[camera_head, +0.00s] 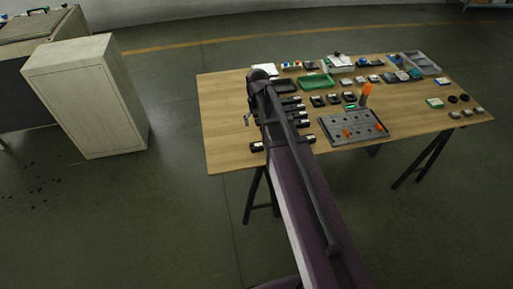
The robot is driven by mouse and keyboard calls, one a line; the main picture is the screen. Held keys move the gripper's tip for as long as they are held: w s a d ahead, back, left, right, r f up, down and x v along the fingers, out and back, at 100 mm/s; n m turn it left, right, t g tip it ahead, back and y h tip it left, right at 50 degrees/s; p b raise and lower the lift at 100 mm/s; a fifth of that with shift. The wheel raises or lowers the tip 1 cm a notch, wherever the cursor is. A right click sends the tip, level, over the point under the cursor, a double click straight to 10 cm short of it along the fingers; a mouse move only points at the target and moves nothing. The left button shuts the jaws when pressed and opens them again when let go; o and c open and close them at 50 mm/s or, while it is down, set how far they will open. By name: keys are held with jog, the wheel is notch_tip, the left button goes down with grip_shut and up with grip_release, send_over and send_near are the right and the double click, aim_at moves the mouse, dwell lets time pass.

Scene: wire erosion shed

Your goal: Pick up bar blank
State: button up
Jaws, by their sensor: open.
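My arm reaches from the bottom of the picture over the left part of a wooden table (225,130). Its dark far end is over the table, and I cannot make out my gripper's fingers, which the arm hides. I cannot pick out the bar blank for certain. Small dark pieces with pale ends lie beside the arm, one on its left (257,146) and several on its right. My arm hides part of the table around them.
A grey tray with holes and orange pieces (340,137) lies at the table's front middle. An upright orange item (366,90) stands behind it. A green tray (316,81) and a grey divided bin (421,62) are farther back. A pale cabinet (85,95) stands left; bare floor lies between.

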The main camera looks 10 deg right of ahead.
jog(key=shift+f, duration=0.1)
jog(key=b, duration=0.9)
send_over(257, 145)
notch_tip(257, 145, down, 8)
jog(key=shift+f, duration=0.2)
jog(key=shift+w+f+b, duration=0.1)
jog(key=shift+f+b, duration=2.3)
jog(key=shift+f, duration=0.2)
jog(key=c, duration=1.2)
jog(key=shift+r, duration=0.2)
